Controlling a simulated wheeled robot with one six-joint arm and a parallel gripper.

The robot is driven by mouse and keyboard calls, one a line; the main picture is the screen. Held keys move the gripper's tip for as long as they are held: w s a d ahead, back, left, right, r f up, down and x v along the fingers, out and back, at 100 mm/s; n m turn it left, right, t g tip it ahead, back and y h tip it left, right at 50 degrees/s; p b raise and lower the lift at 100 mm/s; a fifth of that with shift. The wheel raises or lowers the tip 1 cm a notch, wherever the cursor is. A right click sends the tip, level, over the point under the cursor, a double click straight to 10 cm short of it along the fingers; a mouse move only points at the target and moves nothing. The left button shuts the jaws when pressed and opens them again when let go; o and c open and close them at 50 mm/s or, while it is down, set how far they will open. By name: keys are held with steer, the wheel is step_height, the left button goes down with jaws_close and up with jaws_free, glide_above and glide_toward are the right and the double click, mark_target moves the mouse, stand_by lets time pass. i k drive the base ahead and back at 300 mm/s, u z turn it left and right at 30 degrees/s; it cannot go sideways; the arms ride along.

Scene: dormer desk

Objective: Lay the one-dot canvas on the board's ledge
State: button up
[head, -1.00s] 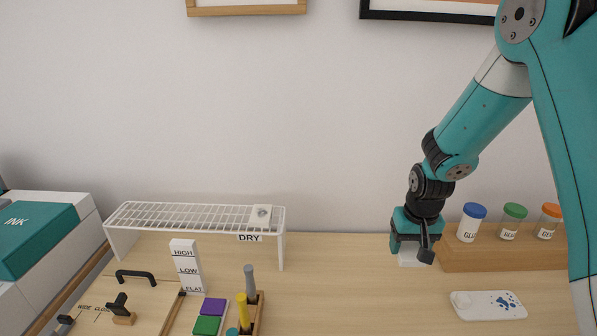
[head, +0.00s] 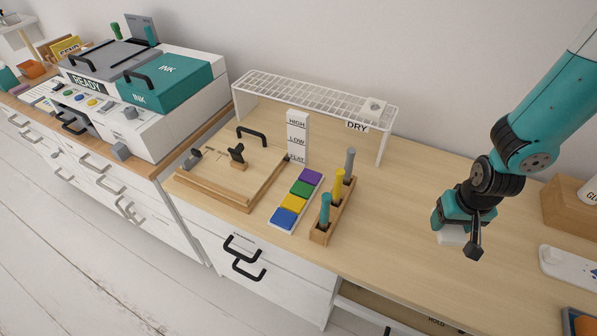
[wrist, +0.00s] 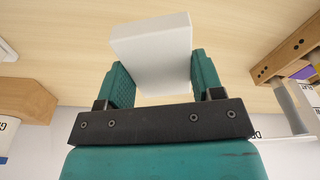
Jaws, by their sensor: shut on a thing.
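My gripper (head: 456,226) is shut on a white block-like canvas (wrist: 152,52), which sits between the two teal fingers in the wrist view. In the head view the canvas (head: 451,239) shows just under the fingers, over the right part of the desk. No dot shows on its visible faces. I cannot tell whether it touches the desk. A wooden board (head: 222,196) with a black handle and dark clamps lies at the desk's left. I cannot make out for sure which edge is its ledge.
A HIGH/LOW/FLAT gauge (head: 298,135), a colour-pad strip (head: 296,201) and a wooden peg holder (head: 322,232) stand between board and gripper. Clear desk lies left of my gripper.

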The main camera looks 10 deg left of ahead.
mark_target(226, 180)
steer(key=u, duration=0.45)
steer(key=k, duration=0.55)
steer(key=u, duration=1.3)
steer(key=i, duration=1.5)
steer(key=z, duration=0.85)
